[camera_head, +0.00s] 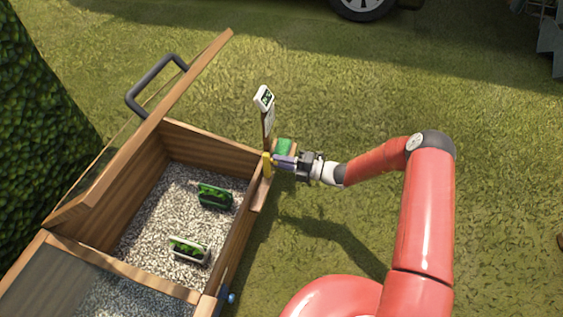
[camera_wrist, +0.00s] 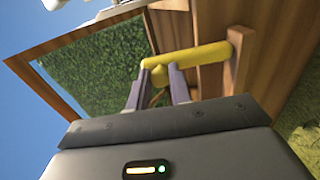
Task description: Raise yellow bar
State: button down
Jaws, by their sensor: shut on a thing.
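The yellow bar (camera_head: 266,165) stands at the right outer corner of a wooden planter box, close to a post. In the wrist view the yellow bar (camera_wrist: 200,57) runs across the picture just beyond my fingers, with its right end at a wooden part. My gripper (camera_head: 279,160) reaches it from the right. In the wrist view the purple-grey fingers of my gripper (camera_wrist: 158,76) are close together at the bar's left part, shut on it. The exact contact is partly hidden by the fingers.
The wooden planter box (camera_head: 180,134) has its lid (camera_head: 140,131) raised, with a dark handle (camera_head: 154,82). Inside, two green-faced items (camera_head: 214,196) (camera_head: 188,249) stand on gravel. A post with a white-topped sign (camera_head: 264,97) rises by the corner. Grass to the right is open.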

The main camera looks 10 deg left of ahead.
jog(key=c, duration=1.3)
grip_release()
jog(key=d, duration=0.7)
jog(key=shift+s+d, duration=0.25)
jog(key=shift+d, duration=0.15)
